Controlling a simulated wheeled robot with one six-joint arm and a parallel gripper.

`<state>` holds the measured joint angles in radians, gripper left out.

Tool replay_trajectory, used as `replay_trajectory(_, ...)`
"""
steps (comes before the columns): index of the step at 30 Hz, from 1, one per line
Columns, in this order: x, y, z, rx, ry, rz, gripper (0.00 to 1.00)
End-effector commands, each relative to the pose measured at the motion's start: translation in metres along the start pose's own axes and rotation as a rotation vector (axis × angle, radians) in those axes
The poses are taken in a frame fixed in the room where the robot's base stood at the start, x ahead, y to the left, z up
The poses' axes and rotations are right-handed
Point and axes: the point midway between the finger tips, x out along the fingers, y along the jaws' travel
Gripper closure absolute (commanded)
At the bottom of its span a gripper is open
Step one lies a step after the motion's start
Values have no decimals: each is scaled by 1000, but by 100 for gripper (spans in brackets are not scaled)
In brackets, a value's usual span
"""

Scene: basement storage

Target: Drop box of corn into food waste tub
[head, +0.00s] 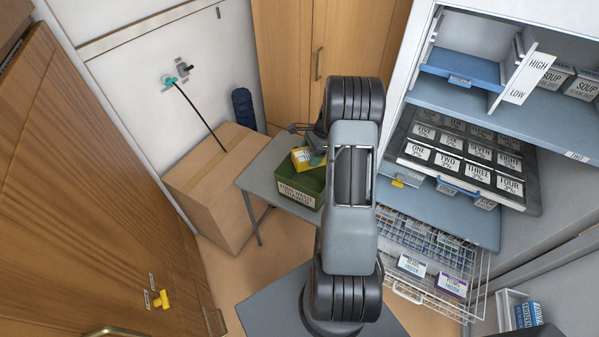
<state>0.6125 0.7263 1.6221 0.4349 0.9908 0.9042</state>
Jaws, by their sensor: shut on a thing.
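The green tub (296,193) with a white label stands on a small grey table at the centre; the label is too small to read surely. A yellow box (303,160), which looks like the box of corn, is at the tub's back opening, tilted. My gripper (313,150) is at the box's upper right side, shut on it. My arm hides the right side of the tub and part of the gripper. I cannot tell whether the box touches the tub.
The grey table (258,178) has bare room left of the tub. A large cardboard box (207,185) stands left of it. At right are shelves (540,120) with labelled boxes and a pulled-out wire basket (430,255). Wooden doors (80,180) stand at left.

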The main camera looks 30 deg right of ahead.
Motion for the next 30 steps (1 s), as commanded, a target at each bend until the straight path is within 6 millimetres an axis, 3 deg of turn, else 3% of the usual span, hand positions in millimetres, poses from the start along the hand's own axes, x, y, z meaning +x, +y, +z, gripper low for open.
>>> replay_trajectory(8, 7, 1, -14, 68, -4, -25, 58)
replay_trajectory(22, 49, 1, -31, 66, -3, -24, 58)
replay_trajectory(30, 53, 1, -34, 66, -3, -25, 58)
